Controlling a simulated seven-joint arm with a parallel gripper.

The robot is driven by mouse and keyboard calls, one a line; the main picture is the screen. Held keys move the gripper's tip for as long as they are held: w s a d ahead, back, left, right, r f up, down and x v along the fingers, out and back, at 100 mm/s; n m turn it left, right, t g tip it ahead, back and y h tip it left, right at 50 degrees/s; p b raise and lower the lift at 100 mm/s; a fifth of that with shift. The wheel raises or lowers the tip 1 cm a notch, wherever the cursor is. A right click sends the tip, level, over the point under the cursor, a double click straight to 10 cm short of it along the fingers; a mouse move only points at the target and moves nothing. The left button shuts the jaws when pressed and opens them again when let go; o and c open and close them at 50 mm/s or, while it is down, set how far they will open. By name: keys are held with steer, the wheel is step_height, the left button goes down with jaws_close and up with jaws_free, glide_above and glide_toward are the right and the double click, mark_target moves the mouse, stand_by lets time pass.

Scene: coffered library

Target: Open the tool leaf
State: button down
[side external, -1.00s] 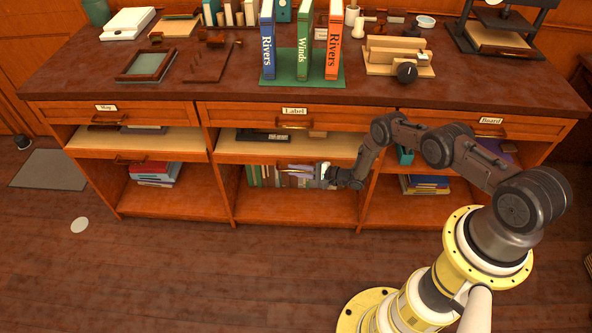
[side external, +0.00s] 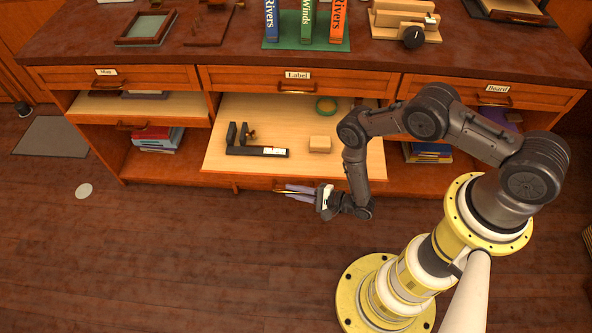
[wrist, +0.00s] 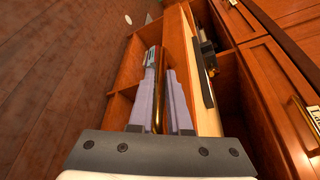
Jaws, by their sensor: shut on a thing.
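The tool leaf (side external: 240,168) is a pale wooden board under the drawer marked Label in the middle of the cabinet. It stands well out over the floor. My gripper (side external: 292,191) is at its front edge, with its grey fingers closed around the brass handle (side external: 280,189). In the wrist view the brass handle (wrist: 160,85) shows as a bar between the two fingers, and the leaf (wrist: 203,110) runs along their right side. On the leaf lie a black angled tool (side external: 255,151), a tan block (side external: 320,144) and a green ring (side external: 326,105).
The Label drawer (side external: 240,82) above is shut. The Map drawer (side external: 150,77) and Board drawer (side external: 540,95) flank it, with another leaf (side external: 175,107) at left. Books (side external: 158,137) sit on the lower left shelf.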

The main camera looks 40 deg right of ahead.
steer(key=s+a, duration=0.7)
steer(key=shift+a, duration=0.1)
steer(key=c, duration=0.9)
jaws_free()
steer(key=shift+o, duration=0.2)
steer(key=v, duration=0.7)
steer(key=shift+s, duration=0.25)
steer(key=shift+r, duration=0.1)
